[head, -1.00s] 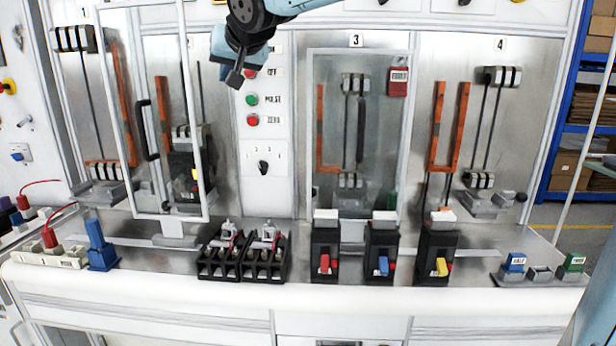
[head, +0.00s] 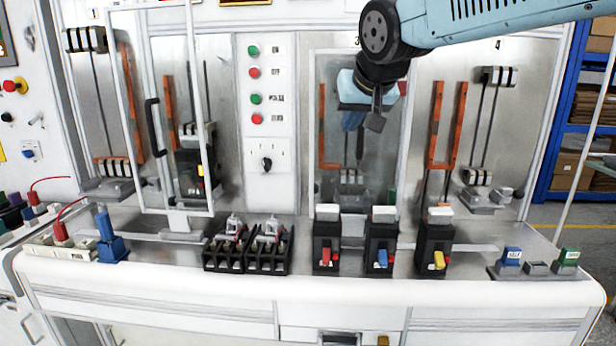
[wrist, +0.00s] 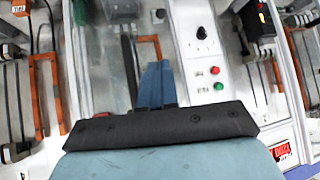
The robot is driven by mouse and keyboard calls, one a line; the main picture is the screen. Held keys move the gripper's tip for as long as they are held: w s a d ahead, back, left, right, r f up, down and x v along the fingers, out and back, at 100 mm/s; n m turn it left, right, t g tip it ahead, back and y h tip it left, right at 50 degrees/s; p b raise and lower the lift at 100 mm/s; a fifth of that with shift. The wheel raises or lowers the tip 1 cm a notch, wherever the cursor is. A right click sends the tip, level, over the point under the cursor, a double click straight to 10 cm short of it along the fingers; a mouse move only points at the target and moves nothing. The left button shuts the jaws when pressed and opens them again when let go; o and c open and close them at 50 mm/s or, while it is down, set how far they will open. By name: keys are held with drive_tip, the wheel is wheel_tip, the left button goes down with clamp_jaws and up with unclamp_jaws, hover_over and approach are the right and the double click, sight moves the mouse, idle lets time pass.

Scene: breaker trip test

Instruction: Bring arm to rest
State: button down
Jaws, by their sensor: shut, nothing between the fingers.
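My gripper (head: 353,121) is in front of the upper part of bay 3 in the head view, well above the bench, touching nothing that I can make out. Its blue fingers are together and hold nothing. In the wrist view the shut fingers (wrist: 157,84) point toward the cabinet front. My light-blue arm (head: 490,20) reaches in from the top right of the head view and hides part of the panel top.
A framed clear door (head: 205,110) stands at the left bay. Breakers with red (head: 325,256), blue (head: 383,258) and yellow (head: 439,260) levers stand on the bench (head: 300,289). Black terminal blocks (head: 246,248) sit left of them. Blue shelving (head: 572,130) is at right.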

drive_tip(key=s+d+f+m+g+h, duration=0.2)
drive_tip(key=s+d+f+g, duration=0.1)
drive_tip(key=s+d+f, duration=1.2)
drive_tip(key=s, duration=0.2)
drive_tip(key=shift+s+d+g, duration=0.15)
drive_tip(key=shift+s+g, duration=0.15)
drive_tip(key=shift+s, duration=0.1)
